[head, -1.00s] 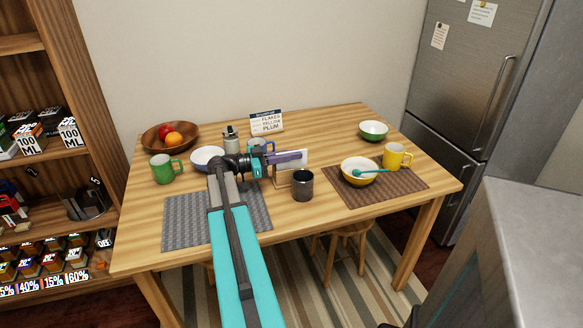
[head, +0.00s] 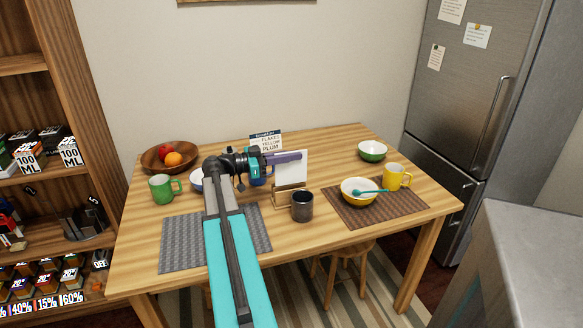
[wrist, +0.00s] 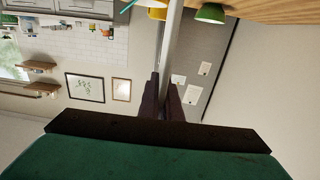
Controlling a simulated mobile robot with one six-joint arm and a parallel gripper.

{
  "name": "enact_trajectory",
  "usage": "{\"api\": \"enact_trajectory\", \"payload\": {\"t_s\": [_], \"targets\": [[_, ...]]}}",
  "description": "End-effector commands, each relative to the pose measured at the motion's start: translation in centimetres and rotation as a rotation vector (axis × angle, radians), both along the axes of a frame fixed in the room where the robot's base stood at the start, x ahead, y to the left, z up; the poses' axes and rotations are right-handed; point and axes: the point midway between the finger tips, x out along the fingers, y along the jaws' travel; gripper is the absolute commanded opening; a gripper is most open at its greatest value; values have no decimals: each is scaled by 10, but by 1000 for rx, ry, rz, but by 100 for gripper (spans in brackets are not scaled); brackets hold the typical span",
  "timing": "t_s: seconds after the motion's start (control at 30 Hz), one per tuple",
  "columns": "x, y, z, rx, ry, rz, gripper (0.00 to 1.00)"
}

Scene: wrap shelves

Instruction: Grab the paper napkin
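The white paper napkin (head: 291,171) is upright, just above the small wooden holder (head: 289,196) on the table. My gripper (head: 299,157) is shut on its upper part, reaching in from the left. In the wrist view, the napkin (wrist: 173,38) shows edge-on as a thin pale strip between the two dark fingers of my gripper (wrist: 170,92). I cannot tell whether its lower edge is fully clear of the holder.
A dark mug (head: 302,206) stands just right of the holder. A yellow bowl (head: 357,191) with a teal spoon and a yellow mug (head: 396,177) are on the right brown mat. A menu card (head: 266,143) stands behind. A green mug (head: 163,187) and fruit bowl (head: 168,158) are left.

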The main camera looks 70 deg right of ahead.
Motion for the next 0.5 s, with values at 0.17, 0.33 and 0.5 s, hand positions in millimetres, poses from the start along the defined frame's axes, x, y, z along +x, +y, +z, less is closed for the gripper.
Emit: {"api": "enact_trajectory", "payload": {"t_s": [0.17, 0.33, 0.5], "targets": [[0, 0, 16, -1, -1, 0, 0], [0, 0, 23, -1, -1, 0, 0], [0, 0, 23, 0, 0, 0, 0]]}}
